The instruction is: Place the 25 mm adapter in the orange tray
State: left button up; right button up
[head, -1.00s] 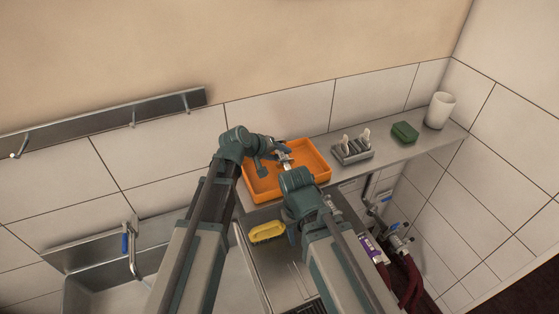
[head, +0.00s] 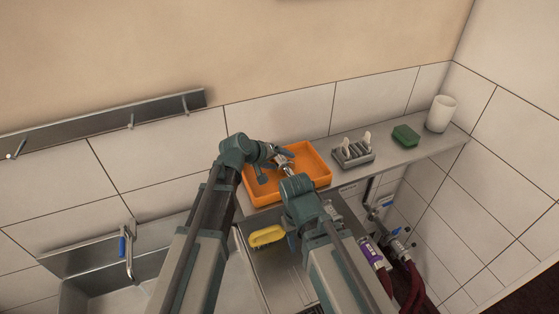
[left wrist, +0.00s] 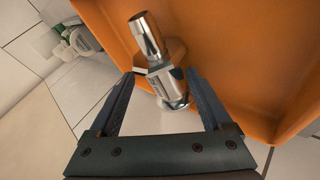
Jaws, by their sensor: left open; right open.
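The orange tray (head: 318,184) sits on the shelf; its wall also fills much of the left wrist view (left wrist: 235,45). A shiny metal adapter (left wrist: 150,38) with a hex collar lies between the fingers of my left gripper (left wrist: 158,76), which is open with gaps beside the metal. Its size marking is not readable, and I cannot tell whether it touches the tray. In the head view my left gripper (head: 283,154) is over the tray. My right gripper (head: 289,171) is at the tray's front side, open, its fingers mostly hidden by its wrist.
A grey rack (head: 353,154) with pale-topped items, a green sponge (head: 405,135) and a white cup (head: 440,113) stand right on the shelf. A yellow brush (head: 266,236) lies below the tray. Valves with red hoses (head: 410,280) are lower right. A sink is lower left.

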pick_arm(q)
jog(key=shift+r, duration=0.25)
jog(key=p+v, duration=0.5)
jog(key=v, duration=0.2)
jog(key=shift+s, duration=0.2)
jog(key=shift+a, duration=0.15)
